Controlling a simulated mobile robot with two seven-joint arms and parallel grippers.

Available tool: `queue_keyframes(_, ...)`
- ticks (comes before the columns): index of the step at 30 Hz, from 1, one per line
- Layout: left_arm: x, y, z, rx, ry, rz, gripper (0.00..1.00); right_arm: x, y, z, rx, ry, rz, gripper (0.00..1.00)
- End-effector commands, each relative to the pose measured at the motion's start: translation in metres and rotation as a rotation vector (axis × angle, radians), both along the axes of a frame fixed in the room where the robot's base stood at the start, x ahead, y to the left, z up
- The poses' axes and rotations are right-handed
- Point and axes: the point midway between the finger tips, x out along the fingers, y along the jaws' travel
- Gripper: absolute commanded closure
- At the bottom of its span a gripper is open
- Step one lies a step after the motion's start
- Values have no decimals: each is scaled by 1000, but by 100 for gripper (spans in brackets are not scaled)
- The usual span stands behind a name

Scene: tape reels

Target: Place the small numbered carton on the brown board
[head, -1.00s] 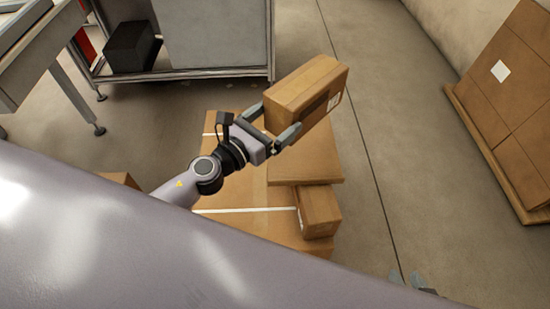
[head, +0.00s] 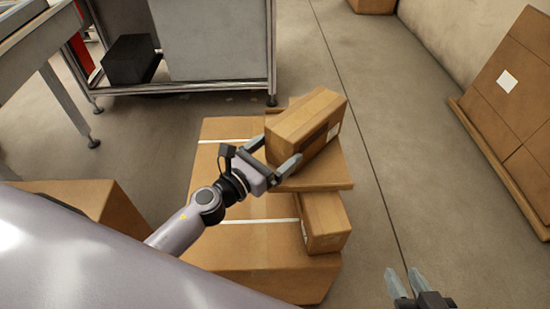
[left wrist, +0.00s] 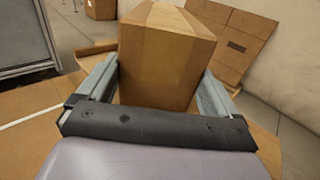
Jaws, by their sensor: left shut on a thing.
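A brown carton (head: 305,118) with a dark strip and a pale label on its side is between the fingers of my left gripper (head: 282,152), which is shut on it. The carton is tilted in the head view, over the brown board (head: 325,177); whether its underside touches the board I cannot tell. No number is readable. The left wrist view also shows the carton (left wrist: 165,55) between both fingers, with the board mostly hidden behind it. My right gripper (head: 403,277) is open and empty at the bottom right, away from the boxes.
The board lies on large taped cartons (head: 240,262). A smaller carton (head: 325,222) sits beside the board's front edge. Another carton (head: 95,203) is at left. A metal frame bench (head: 205,45) stands behind, and stacked boxes (head: 500,90) lean at right. The floor between is clear.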

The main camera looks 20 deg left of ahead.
Motion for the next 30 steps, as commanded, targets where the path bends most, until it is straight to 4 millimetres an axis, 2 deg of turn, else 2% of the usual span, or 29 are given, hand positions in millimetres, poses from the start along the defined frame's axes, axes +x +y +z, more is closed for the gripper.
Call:
queue_keyframes(7, 1, 0, 1, -1, -6, 1, 59, 1, 3, 7, 5, -14, 6, 64)
queue_keyframes(13, 1, 0, -4, -1, -6, 1, 59, 1, 4, 2, 14, -10, 8, 64)
queue_keyframes(14, 0, 0, -5, 0, -1, 1, 0, 1, 4, 3, 18, -9, 8, 64)
queue_keyframes(24, 0, 0, 0, 0, -1, 1, 0, 1, 3, 5, 6, -5, 8, 64)
queue_keyframes(30, -22, 10, -4, 1, 2, 1, 0, 0, 3, 0, 8, -5, 7, 64)
